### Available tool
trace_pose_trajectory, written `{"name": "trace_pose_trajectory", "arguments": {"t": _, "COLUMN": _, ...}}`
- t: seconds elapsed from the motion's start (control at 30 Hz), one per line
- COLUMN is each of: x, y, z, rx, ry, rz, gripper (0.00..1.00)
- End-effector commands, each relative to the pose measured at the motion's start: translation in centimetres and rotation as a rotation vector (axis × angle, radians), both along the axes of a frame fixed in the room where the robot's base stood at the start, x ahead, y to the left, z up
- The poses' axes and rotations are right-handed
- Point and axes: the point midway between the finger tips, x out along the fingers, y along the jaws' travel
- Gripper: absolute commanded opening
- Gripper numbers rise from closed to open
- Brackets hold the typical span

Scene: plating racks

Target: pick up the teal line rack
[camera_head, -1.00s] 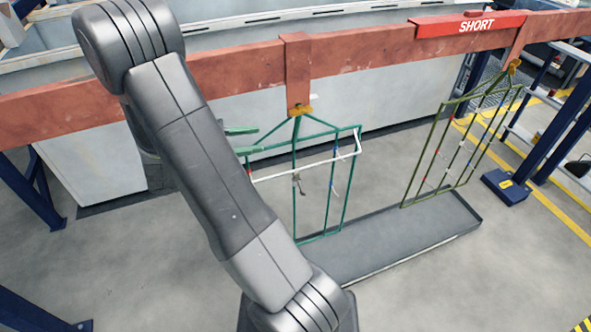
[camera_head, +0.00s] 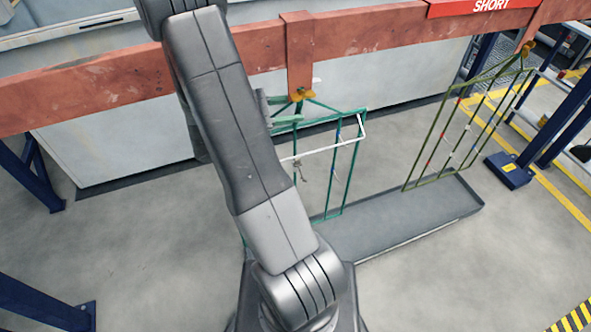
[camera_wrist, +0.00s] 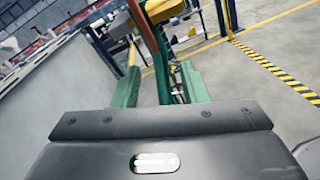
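The teal line rack (camera_head: 348,165) is a thin wire frame hanging by a yellow-orange hook (camera_head: 301,94) from the rust-red beam (camera_head: 365,30). My arm hides its left part in the head view. In the wrist view a teal upright of the rack (camera_wrist: 158,60) and part of the yellow-orange hook (camera_wrist: 165,10) show ahead. My gripper (camera_wrist: 159,88) has its two green fingers apart, one on each side of the upright, with gaps visible. In the head view the fingers are mostly behind my arm, near the rack's top.
An olive rack (camera_head: 465,125) hangs to the right. A long grey drip tray (camera_head: 420,228) lies on the floor below both racks. A red SHORT sign (camera_head: 480,8) is on the beam. Pale tank walls (camera_head: 110,130) stand behind. Blue posts (camera_head: 570,125) stand at the right.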

Motion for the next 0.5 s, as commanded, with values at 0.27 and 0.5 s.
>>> {"name": "trace_pose_trajectory", "arguments": {"t": 0.27, "x": 0.8, "y": -3.5, "z": -0.4, "rx": -0.001, "ry": 0.001, "rz": -0.002, "gripper": 0.4}}
{"name": "trace_pose_trajectory", "arguments": {"t": 0.5, "x": 1.0, "y": -4.0, "z": -0.4, "rx": 0.0, "ry": 0.001, "rz": 0.0, "gripper": 0.4}}
